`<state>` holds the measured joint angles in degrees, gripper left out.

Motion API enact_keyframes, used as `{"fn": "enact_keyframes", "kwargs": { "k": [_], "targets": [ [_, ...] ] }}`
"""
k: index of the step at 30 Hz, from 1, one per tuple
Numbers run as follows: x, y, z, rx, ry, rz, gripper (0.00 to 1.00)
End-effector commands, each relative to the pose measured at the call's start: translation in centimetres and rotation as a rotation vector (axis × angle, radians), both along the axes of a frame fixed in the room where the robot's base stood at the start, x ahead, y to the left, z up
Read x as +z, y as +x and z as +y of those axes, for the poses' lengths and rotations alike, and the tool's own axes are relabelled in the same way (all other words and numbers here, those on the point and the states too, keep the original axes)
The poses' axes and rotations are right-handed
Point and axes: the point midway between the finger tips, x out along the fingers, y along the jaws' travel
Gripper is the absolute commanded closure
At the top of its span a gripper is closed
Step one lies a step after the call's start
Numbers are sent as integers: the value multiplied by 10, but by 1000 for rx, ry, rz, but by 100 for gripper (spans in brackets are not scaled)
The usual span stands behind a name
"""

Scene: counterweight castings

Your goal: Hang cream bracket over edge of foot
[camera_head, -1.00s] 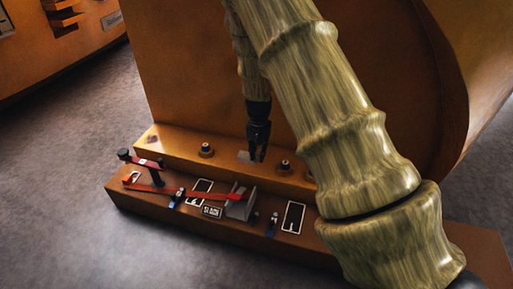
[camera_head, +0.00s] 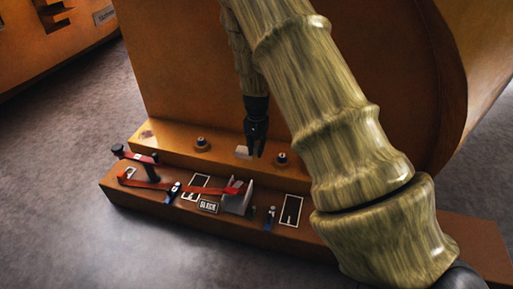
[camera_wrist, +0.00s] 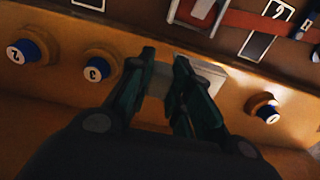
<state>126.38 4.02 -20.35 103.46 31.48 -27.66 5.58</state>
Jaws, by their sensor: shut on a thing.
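My gripper (camera_head: 257,150) points down at the upper step of the orange-brown foot (camera_head: 170,139). It is shut on a pale, plate-like piece, the cream bracket (camera_head: 243,152), which sticks out to the left of the fingers. In the wrist view, my gripper (camera_wrist: 163,72) has its fingertips on either side of the cream bracket (camera_wrist: 213,76), and its flat face reaches out past one finger. The fingers hide part of it. I cannot tell whether it touches the step or its edge.
Blue-capped knobs (camera_head: 201,143) (camera_wrist: 97,68) stand on the step on both sides of the gripper. A tall orange wall rises behind.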

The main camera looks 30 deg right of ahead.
Motion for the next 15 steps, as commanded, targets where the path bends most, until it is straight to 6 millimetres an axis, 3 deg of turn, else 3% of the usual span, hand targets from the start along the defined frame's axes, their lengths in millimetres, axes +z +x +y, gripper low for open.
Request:
{"fn": "enact_keyframes", "kwargs": {
  "k": [15],
  "targets": [
    [-33, 0, 0, 1, -1, 1, 100]
  ]
}}
